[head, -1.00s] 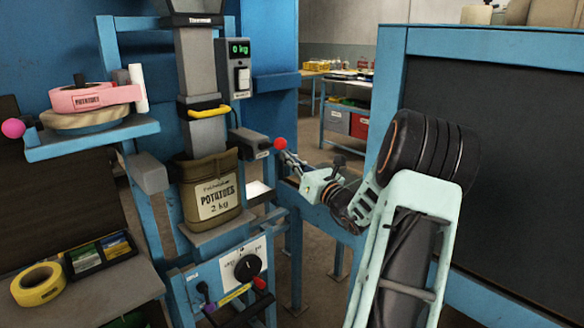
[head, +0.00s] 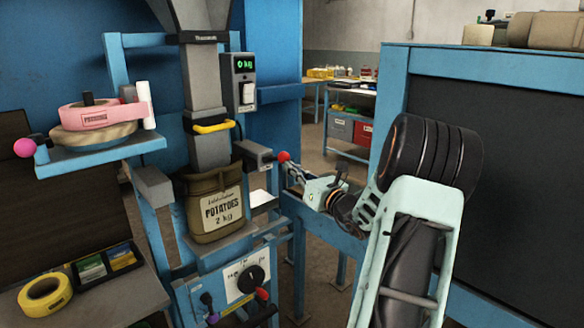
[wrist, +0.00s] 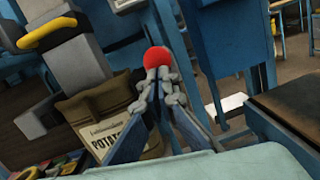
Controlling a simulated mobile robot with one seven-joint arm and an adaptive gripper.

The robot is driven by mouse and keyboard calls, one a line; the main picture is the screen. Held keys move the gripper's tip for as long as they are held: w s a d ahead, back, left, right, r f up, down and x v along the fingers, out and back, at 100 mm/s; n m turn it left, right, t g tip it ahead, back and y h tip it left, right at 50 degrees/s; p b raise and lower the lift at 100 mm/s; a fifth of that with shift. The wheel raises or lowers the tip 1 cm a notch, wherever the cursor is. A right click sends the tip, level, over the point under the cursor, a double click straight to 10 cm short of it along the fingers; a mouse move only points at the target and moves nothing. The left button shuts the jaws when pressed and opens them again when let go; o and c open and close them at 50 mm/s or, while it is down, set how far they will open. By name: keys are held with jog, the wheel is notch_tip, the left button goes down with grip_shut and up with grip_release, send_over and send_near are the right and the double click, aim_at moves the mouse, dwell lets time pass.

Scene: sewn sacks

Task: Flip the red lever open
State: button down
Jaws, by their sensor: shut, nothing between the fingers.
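The red ball knob (head: 283,157) of the lever sits at the end of the grey clamp block (head: 254,154), right of the sack mouth. My gripper (head: 289,167) is shut and empty, its fingertips close to the knob on its right side. In the wrist view the red knob (wrist: 157,58) shows just beyond the closed fingertips (wrist: 156,77), which cover its lower part. I cannot tell whether they touch it. The lever's stem is hidden. The brown potato sack (head: 205,185) hangs open under the grey spout (head: 208,150).
A yellow handle (head: 213,127) is on the spout. A dial panel (head: 246,275) with a red-tipped lever (head: 262,293) is below the sack. A shelf (head: 95,155) holding tape rolls is at left. A blue-framed dark panel (head: 510,150) stands right of my arm.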

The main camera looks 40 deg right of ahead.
jog(key=shift+r+g+p, duration=0.3)
jog(key=shift+r+p, duration=0.25)
jog(key=shift+p, duration=0.45)
jog(key=r+g+p, duration=0.1)
jog(key=p, duration=0.2)
jog(key=r+g+p, duration=0.1)
jog(key=r+p, duration=0.1)
jog(key=p, duration=0.1)
jog(key=shift+w+a, duration=0.1)
jog(key=shift+w, duration=0.2)
notch_tip(320, 180, up, 5)
jog(key=g+p, duration=0.3)
jog(key=p, duration=0.4)
send_over(283, 153)
jog(key=w, duration=0.2)
jog(key=shift+s+a+r, duration=0.1)
jog(key=shift+s+a, duration=0.05)
jog(key=shift+s, duration=0.1)
jog(key=shift+w+a+r, duration=0.1)
jog(key=shift+w+r, duration=0.15)
jog(key=shift+w, duration=0.35)
jog(key=shift+w+r, duration=0.2)
jog(key=shift+w, duration=0.45)
jog(key=shift+w+a+r, duration=0.1)
jog(key=shift+w+r, duration=0.15)
jog(key=shift+w, duration=0.35)
jog(key=shift+d, duration=0.1)
jog(key=shift+r, duration=0.1)
